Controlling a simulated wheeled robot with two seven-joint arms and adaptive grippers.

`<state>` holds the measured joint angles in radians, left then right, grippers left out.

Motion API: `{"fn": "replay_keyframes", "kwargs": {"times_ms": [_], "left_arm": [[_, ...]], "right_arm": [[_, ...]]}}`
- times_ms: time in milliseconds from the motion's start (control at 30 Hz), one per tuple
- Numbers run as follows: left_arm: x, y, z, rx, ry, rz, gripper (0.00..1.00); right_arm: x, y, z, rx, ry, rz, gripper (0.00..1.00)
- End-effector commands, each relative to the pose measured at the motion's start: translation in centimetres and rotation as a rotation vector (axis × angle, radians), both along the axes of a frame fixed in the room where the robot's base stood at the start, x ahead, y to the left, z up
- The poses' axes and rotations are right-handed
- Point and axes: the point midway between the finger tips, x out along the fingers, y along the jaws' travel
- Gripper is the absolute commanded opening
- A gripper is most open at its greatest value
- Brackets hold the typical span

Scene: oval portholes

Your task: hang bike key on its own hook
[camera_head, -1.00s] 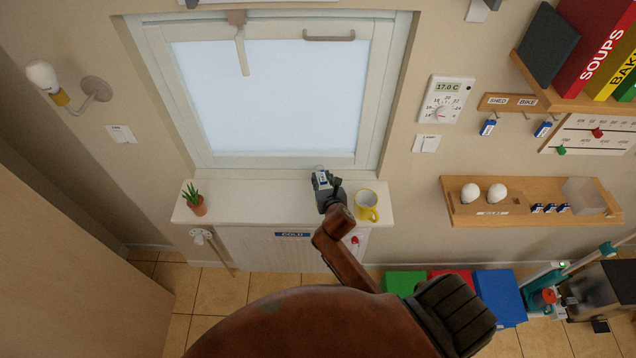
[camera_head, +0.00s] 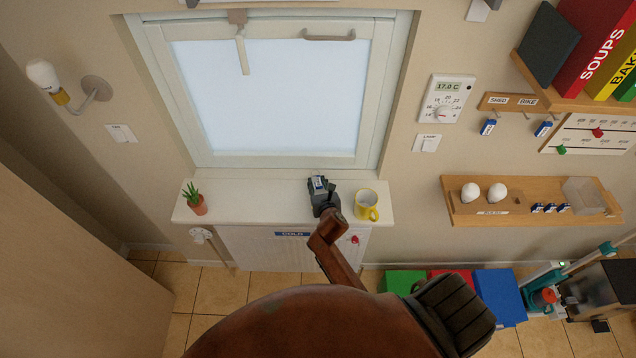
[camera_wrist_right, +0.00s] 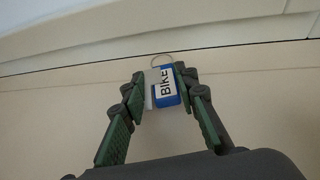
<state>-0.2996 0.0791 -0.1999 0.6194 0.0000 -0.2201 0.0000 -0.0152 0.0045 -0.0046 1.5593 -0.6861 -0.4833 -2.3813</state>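The bike key (camera_wrist_right: 166,92) has a blue and white tag reading BIKE, with a ring at its top. My right gripper (camera_wrist_right: 163,88) is shut on the tag, between its green finger pads. In the head view my right gripper (camera_head: 320,188) is over the window sill, left of the yellow mug, with the bike key (camera_head: 319,183) at its tip. The hook board (camera_head: 508,104) on the right wall has SHED and BIKE labels. A blue tag (camera_head: 488,127) hangs under SHED and another blue tag (camera_head: 543,129) under BIKE; their lettering is unreadable.
A yellow mug (camera_head: 367,204) stands close right of the gripper on the sill (camera_head: 255,190); a potted plant (camera_head: 194,199) stands at its left end. A thermostat (camera_head: 446,99) is left of the hooks. A bookshelf (camera_head: 565,103) is above right, a wooden shelf (camera_head: 535,219) below.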

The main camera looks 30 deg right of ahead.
Motion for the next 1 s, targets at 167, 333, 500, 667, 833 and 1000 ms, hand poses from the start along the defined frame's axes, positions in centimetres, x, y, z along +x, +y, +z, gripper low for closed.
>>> {"fn": "replay_keyframes", "kwargs": {"times_ms": [167,333,500,667,833,1000], "left_arm": [[0.0,0.0,0.0,0.0,0.0,0.0,0.4],[0.0,0.0,0.0,0.0,0.0,0.0,0.4],[0.0,0.0,0.0,0.0,0.0,0.0,0.4],[0.0,0.1,-0.7,0.001,0.0,0.0,0.4],[0.0,0.1,-0.9,0.001,0.0,0.0,0.4],[0.0,0.1,-1.4,0.001,0.0,-0.001,0.4]], "right_arm": [[0.0,0.0,0.0,0.0,0.001,0.0,0.4],[0.0,0.0,0.0,0.0,0.001,0.0,0.45],[0.0,0.0,0.0,0.0,0.001,0.0,0.45],[0.0,0.1,-0.2,0.004,-0.001,-0.001,0.45],[-2.6,0.7,1.0,-0.005,0.002,0.001,0.45],[-4.8,1.6,2.3,-0.003,0.0,0.002,0.45]]}}
